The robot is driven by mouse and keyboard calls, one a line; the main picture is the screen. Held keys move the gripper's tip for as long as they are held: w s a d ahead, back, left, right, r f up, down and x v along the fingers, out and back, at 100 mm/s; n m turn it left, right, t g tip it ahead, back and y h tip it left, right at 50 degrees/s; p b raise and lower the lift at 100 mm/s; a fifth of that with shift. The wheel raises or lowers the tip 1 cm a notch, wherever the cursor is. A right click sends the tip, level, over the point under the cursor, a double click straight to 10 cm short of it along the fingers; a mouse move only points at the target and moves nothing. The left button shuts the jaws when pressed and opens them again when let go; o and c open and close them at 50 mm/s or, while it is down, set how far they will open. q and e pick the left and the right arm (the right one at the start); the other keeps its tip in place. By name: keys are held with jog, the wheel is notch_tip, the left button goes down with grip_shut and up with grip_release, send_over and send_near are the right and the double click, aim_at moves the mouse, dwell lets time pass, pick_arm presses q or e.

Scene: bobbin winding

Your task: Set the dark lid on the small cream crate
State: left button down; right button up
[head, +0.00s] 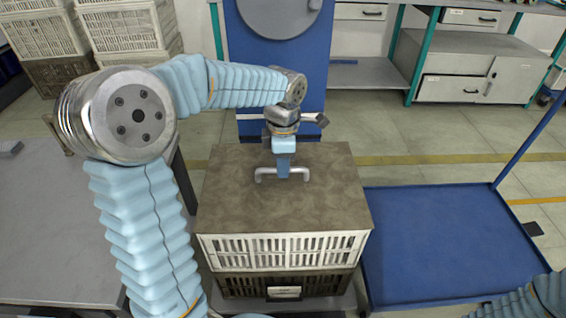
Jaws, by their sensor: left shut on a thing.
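The dark lid (240,215) is a flat brown-grey panel with a light metal handle (262,174) at its middle. It lies over the top of the cream crate (290,253), whose slatted front shows just below the lid's front edge. From this angle I cannot tell whether the lid is fully seated. My left gripper (283,174) comes down from above and is shut on the handle. My right gripper is not in view; only part of my right arm shows at the lower right corner.
The cream crate stands on a dark crate (240,287) with a label. A blue platform (425,245) with an upright rail is at the right. A grey table (60,230) is at the left. Stacked cream crates (125,28) stand at the back left. A blue machine (300,60) stands behind.

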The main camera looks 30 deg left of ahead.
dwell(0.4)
pick_arm(q)
jog(key=c, duration=1)
grip_release()
notch_tip(320, 180, up, 14)
jog(key=shift+f+p, duration=0.1)
jog(key=shift+p, duration=0.7)
